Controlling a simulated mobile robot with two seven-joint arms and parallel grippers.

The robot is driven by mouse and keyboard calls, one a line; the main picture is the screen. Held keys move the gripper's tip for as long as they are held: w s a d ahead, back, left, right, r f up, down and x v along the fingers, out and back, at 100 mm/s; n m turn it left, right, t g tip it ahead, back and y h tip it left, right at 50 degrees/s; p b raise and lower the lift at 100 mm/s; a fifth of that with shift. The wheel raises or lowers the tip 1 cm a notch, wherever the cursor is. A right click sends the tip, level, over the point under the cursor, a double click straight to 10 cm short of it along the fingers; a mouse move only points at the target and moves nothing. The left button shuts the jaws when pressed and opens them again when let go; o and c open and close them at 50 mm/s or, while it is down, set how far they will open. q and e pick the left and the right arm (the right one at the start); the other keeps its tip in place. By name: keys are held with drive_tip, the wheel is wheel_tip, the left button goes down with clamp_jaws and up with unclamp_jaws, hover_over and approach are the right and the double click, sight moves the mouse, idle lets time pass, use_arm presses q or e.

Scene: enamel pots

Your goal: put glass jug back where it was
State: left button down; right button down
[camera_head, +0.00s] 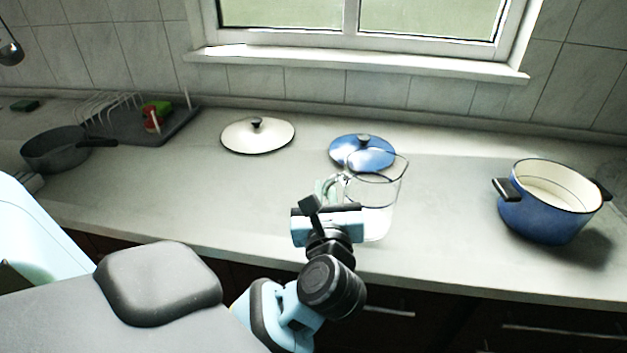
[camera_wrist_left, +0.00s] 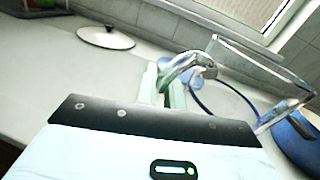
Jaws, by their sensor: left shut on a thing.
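The clear glass jug (camera_head: 384,205) is upright at the middle of the counter, near its front half. My left gripper (camera_head: 331,188) is shut on the jug's handle, at the jug's left side. In the left wrist view the fingers (camera_wrist_left: 165,88) close around the handle. I cannot tell whether the jug's base touches the counter. My right gripper is not in view.
A blue lid (camera_head: 350,146) lies just behind the jug. A cream lid (camera_head: 257,136) lies further left. A blue pot (camera_head: 545,212) stands at the right. A dark pan (camera_head: 56,150) and a dish rack (camera_head: 150,128) are at the left. The counter is clear between jug and pot.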

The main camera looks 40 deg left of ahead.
use_arm(q)
drive_tip(key=w+a+f, duration=0.1)
drive_tip(key=a, duration=0.1)
drive_tip(key=w+a+f, duration=0.1)
drive_tip(key=w+a, duration=0.1)
drive_tip(key=a, duration=0.1)
drive_tip(key=w+a+f, duration=0.1)
drive_tip(key=w+a, duration=0.1)
drive_tip(key=a, duration=0.1)
drive_tip(key=shift+a+f, duration=0.1)
drive_tip(key=shift+f, duration=0.3)
drive_tip(key=shift+s+f, duration=0.1)
drive_tip(key=shift+f, duration=0.1)
drive_tip(key=shift+f, duration=0.1)
drive_tip(key=shift+f, duration=0.15)
drive_tip(key=c, duration=1.5)
unclamp_jaws()
